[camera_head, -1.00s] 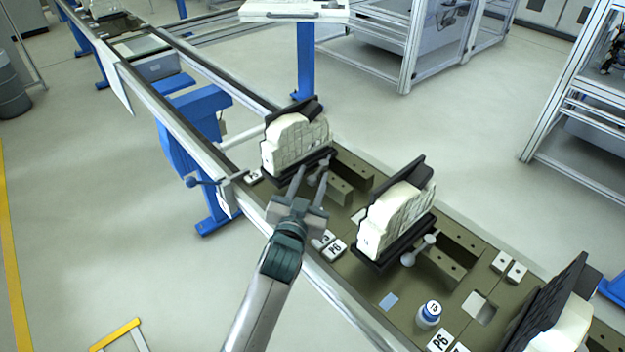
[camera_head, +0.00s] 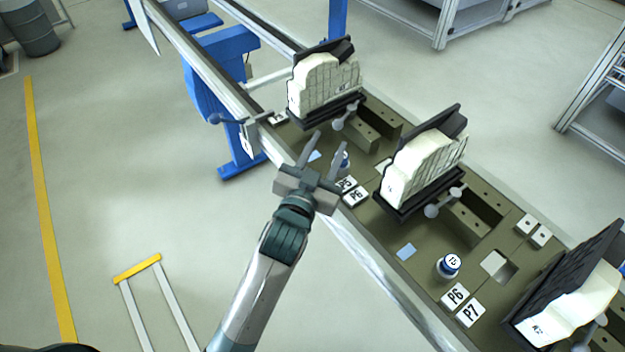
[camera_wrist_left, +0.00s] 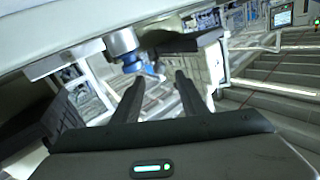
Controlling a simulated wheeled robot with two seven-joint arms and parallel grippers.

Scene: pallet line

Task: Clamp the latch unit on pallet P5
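Pallet P5 (camera_head: 372,160) is the farthest of three olive pallets. Its latch unit, a pale block (camera_head: 322,82) in a black holder, stands upright at its far end. A grey ball-ended clamp handle (camera_head: 345,116) sits at the holder's near right side; whether it is clamped I cannot tell. My left gripper (camera_head: 326,143) is open and empty over P5's left edge, short of the handle and apart from it. One finger partly hides a blue-capped bottle (camera_head: 343,162). In the left wrist view, the open fingers (camera_wrist_left: 158,84) have nothing between them. My right gripper is out of view.
Pallet P6 holds a similar block (camera_head: 422,172) with its own handle (camera_head: 444,201) and a blue-capped bottle (camera_head: 448,266). A third block (camera_head: 575,300) stands at lower right. A lever bracket (camera_head: 250,130) sits on the rail by P5. The floor at left is free around a yellow-topped frame (camera_head: 137,268).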

